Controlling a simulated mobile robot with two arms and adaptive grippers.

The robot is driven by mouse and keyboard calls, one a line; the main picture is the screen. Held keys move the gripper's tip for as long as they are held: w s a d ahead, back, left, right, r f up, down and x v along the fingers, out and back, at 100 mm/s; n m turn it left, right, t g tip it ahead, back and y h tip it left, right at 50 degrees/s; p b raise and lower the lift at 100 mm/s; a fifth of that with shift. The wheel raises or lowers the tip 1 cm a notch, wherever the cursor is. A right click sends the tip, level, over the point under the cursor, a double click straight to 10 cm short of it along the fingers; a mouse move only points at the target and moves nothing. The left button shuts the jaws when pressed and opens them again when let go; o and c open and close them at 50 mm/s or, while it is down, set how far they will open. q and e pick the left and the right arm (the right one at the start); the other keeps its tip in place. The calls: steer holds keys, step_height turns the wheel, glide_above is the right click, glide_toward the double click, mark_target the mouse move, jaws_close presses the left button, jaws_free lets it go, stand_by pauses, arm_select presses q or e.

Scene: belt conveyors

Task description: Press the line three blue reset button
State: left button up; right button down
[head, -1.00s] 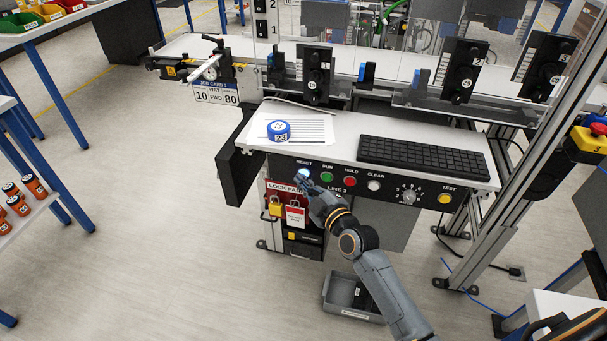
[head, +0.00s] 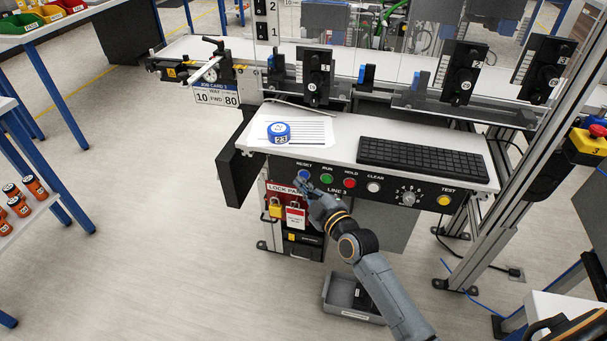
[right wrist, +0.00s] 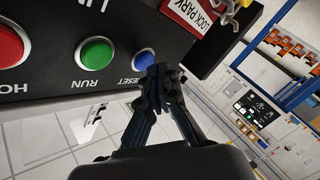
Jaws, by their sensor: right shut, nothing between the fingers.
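The blue reset button (head: 304,174) is at the left end of the black LINE 3 panel (head: 330,191), under the label RESET. It looks plain dark blue and unlit. My right gripper (head: 303,186) is shut and empty, with its tips just below and in front of the button in the head view. In the right wrist view the blue button (right wrist: 143,60) shows right beside the closed fingertips (right wrist: 160,74), which overlap its edge. Whether they touch it I cannot tell. My left gripper is in neither view.
Green RUN (head: 327,179), red HOLD (head: 349,183) and white CLEAR (head: 373,187) buttons sit in a row to the right. A red lock park board (head: 275,190) with padlocks hangs below the panel. A keyboard (head: 424,158) and blue tape roll (head: 278,132) lie on the desk above.

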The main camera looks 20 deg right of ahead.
steer(key=shift+s+a, duration=0.2)
steer(key=shift+s, duration=0.1)
steer(key=s+a+p, duration=0.1)
steer(key=s, duration=0.1)
steer(key=s+a+p, duration=0.1)
steer(key=s+p, duration=0.1)
steer(key=shift+a, duration=0.4)
steer(key=shift+f, duration=0.1)
stand_by(0.6)
